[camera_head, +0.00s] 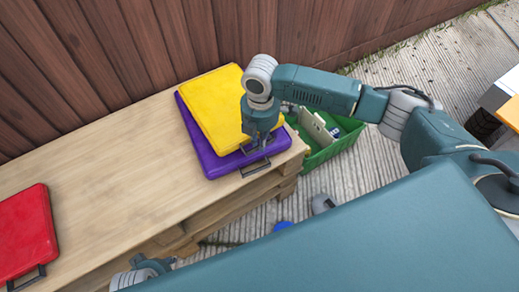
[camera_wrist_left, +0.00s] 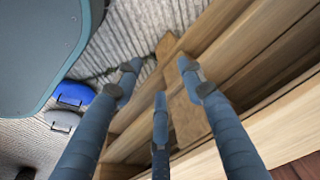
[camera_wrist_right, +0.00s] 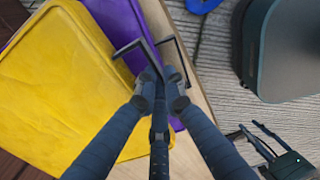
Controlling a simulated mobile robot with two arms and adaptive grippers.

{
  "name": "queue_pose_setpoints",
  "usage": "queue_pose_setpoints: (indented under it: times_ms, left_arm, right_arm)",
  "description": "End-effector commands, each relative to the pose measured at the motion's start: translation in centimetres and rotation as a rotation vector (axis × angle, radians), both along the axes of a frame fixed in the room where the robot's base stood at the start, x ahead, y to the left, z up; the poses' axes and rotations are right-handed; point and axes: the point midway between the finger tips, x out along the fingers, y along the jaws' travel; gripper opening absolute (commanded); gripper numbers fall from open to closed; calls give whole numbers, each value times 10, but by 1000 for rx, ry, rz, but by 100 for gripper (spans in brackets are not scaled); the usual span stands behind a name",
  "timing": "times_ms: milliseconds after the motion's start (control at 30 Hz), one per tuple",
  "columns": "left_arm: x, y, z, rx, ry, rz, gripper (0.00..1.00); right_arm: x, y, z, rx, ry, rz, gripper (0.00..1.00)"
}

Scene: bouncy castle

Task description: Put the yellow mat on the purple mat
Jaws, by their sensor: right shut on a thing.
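The yellow mat (camera_head: 217,105) lies over the purple mat (camera_head: 215,165) at the right end of a wooden platform. Purple shows along the left and front sides. I cannot tell whether the yellow mat rests fully on it. My right gripper (camera_head: 258,143) is shut on the yellow mat's black handle at its front edge. The right wrist view shows the handle between the fingers, with the yellow mat (camera_wrist_right: 60,90) and purple mat (camera_wrist_right: 117,25) beside them. The purple mat's own handle (camera_head: 255,168) sticks out in front. My left gripper (camera_wrist_left: 160,82) is open and empty, low beside the platform.
The wooden pallet platform (camera_head: 115,150) has a red mat (camera_head: 25,232) at its left end and bare boards between. A green crate (camera_head: 325,155) stands right of the platform. A wooden fence (camera_head: 130,45) runs behind. A blue object (camera_wrist_left: 75,93) lies on the ground.

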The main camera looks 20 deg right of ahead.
Motion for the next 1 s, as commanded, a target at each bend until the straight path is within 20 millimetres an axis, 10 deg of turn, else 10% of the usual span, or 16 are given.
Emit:
queue_pose_setpoints:
  times_ms: [667, 767, 1000]
  left_arm:
    - [4, 0, 32, -1, -18, 3, 40]
    - [4, 0, 31, -2, -16, 3, 40]
    - [4, 0, 31, -2, -17, 3, 40]
  right_arm:
    - [1, 1, -39, 2, -3, 0, 0]
    - [0, 0, -40, 1, 0, 1, 26]
    - [0, 0, -40, 0, 0, 0, 27]
